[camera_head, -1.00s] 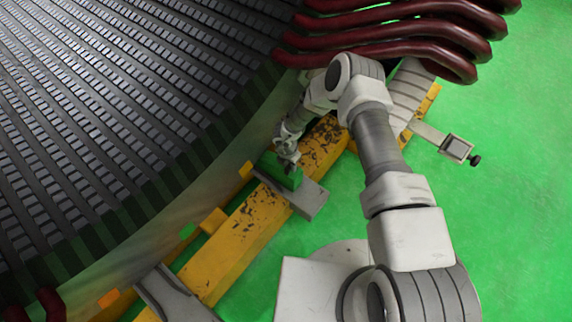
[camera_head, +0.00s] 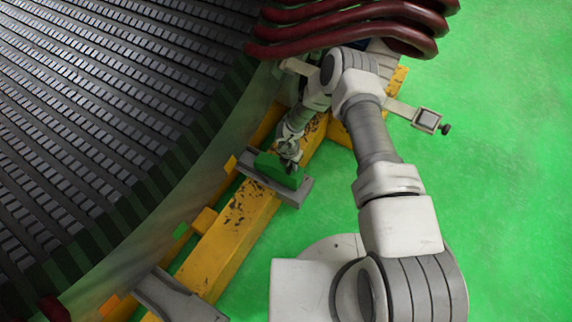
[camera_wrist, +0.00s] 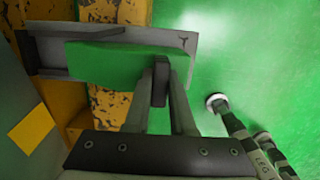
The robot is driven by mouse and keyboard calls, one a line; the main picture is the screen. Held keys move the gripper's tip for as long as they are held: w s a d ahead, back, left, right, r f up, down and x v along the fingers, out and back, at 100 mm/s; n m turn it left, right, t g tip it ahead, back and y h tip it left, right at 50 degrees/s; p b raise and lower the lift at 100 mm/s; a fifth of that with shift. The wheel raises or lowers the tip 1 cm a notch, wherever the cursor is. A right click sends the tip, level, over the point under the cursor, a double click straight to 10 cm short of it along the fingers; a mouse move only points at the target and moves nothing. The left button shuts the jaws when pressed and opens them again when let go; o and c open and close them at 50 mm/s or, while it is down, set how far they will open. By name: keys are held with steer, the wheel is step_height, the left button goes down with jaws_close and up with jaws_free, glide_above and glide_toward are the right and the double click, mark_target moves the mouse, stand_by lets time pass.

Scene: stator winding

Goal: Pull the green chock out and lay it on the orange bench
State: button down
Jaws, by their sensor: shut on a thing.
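The green chock (camera_head: 278,171) lies on a short grey bracket (camera_head: 293,197) that crosses a worn yellow-orange beam (camera_head: 238,228) beside the big round stator. My gripper (camera_head: 290,152) reaches down from above onto the chock. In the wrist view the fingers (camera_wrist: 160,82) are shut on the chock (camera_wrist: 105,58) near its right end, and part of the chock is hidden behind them. The chock lies along the grey bracket there, and I cannot tell whether it touches it. I cannot tell whether any orange surface in view is the orange bench.
The slotted stator wall (camera_head: 100,110) rises close on the left. Dark red coil loops (camera_head: 355,30) hang over my arm at the top. Another grey bracket (camera_head: 178,298) sits lower on the beam. The green floor (camera_head: 500,150) at right is clear.

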steer(key=shift+s+d, duration=0.15)
steer(key=shift+d, duration=0.2)
steer(key=c, duration=0.7)
jaws_free()
steer(key=r+p, duration=0.2)
steer(key=r, duration=0.3)
steer(key=s+r+p, duration=0.1)
steer(key=r, duration=0.5)
steer(key=s+a+r+p, duration=0.1)
steer(key=r+p, duration=0.1)
steer(key=r, duration=0.4)
steer(key=shift+s+a+r+p, duration=0.1)
steer(key=shift+s+r+p, duration=0.05)
steer(key=shift+p, duration=0.2)
